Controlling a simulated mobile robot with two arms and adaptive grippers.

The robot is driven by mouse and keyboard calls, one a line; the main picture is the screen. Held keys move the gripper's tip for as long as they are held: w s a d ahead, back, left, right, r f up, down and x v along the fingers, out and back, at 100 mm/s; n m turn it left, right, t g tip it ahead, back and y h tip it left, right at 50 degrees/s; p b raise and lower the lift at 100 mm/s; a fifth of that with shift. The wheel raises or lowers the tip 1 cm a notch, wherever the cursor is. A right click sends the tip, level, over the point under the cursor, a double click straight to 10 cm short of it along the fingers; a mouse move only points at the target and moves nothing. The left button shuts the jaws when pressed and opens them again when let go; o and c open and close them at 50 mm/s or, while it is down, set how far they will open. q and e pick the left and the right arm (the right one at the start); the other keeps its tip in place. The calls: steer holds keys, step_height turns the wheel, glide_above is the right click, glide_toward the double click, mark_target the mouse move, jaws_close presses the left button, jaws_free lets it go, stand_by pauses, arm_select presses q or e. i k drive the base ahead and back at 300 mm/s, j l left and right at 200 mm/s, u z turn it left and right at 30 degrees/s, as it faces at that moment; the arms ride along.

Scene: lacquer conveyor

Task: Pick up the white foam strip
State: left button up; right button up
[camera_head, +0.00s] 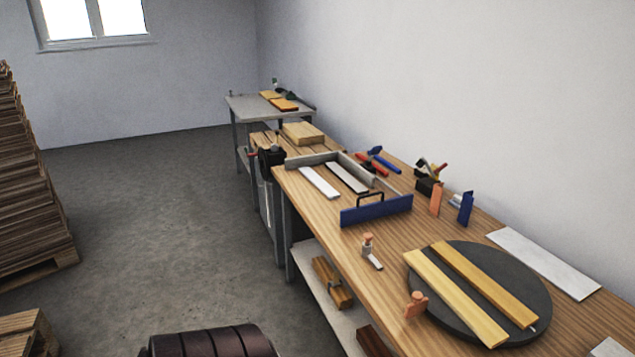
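A narrow white strip (320,183) lies flat on the wooden workbench (310,222), inside a grey angled frame near the bench's left edge. A wider white board (543,262) lies at the right rear of the bench. Part of another white piece (610,347) shows at the lower right corner. I cannot tell from this view which of these is foam. Neither of my grippers is in view.
A dark round turntable (537,290) bears two yellow wooden slats (455,298). A blue-faced tool with a handle (377,210), clamps (372,160) and small bottles stand on the bench. Stacked wood (35,190) is at left. The floor (150,220) between is clear.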

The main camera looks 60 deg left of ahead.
mark_target(323, 187)
steer(key=u, duration=2.1)
steer(key=i+j, duration=0.25)
steer(key=i, duration=0.15)
